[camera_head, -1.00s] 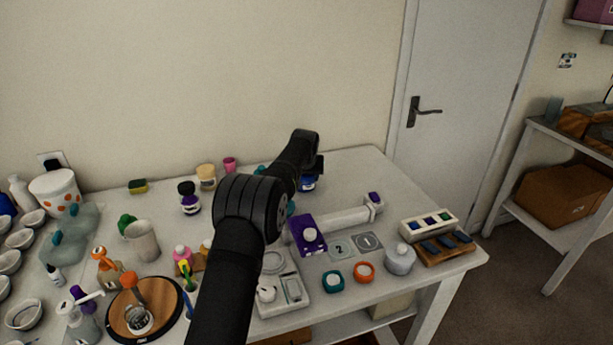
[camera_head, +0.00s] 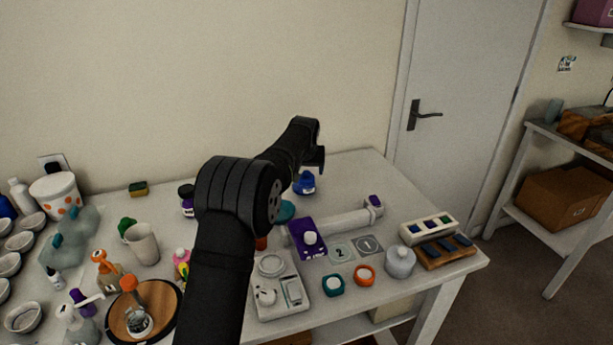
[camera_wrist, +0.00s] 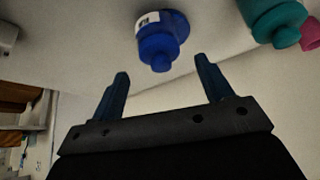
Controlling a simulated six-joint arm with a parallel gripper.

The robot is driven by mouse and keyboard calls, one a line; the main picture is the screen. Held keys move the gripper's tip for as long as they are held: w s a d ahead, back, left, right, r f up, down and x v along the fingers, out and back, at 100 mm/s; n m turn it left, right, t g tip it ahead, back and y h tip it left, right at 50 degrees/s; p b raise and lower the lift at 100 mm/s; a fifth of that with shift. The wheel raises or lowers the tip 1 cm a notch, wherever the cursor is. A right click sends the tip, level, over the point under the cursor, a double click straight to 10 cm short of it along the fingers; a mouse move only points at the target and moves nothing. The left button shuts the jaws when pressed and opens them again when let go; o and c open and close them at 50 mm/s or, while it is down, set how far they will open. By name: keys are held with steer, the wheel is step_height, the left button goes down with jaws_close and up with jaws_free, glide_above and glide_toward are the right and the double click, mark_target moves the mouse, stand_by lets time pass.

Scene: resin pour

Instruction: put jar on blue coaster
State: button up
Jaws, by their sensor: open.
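A blue jar (camera_head: 305,184) with a white label stands upright on the white table (camera_head: 362,168), towards the back. My gripper (camera_wrist: 162,72) is open and empty. In the wrist view the jar (camera_wrist: 160,40) lies beyond the fingertips, roughly centred between them and apart from them. In the head view my gripper's end is just above and behind the jar, and the fingers are hard to make out.
A teal bottle (camera_wrist: 275,18) and a pink item (camera_wrist: 311,34) stand beside the jar in the wrist view. The back right table is clear.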

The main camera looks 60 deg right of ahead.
mark_target(307, 178)
steer(key=v, duration=0.4)
steer(key=shift+s+a+r, duration=0.1)
steer(key=shift+a+r, duration=0.05)
steer(key=shift+r, duration=0.25)
steer(key=x, duration=1.2)
steer(key=shift+f, duration=0.2)
steer(key=shift+r, duration=0.15)
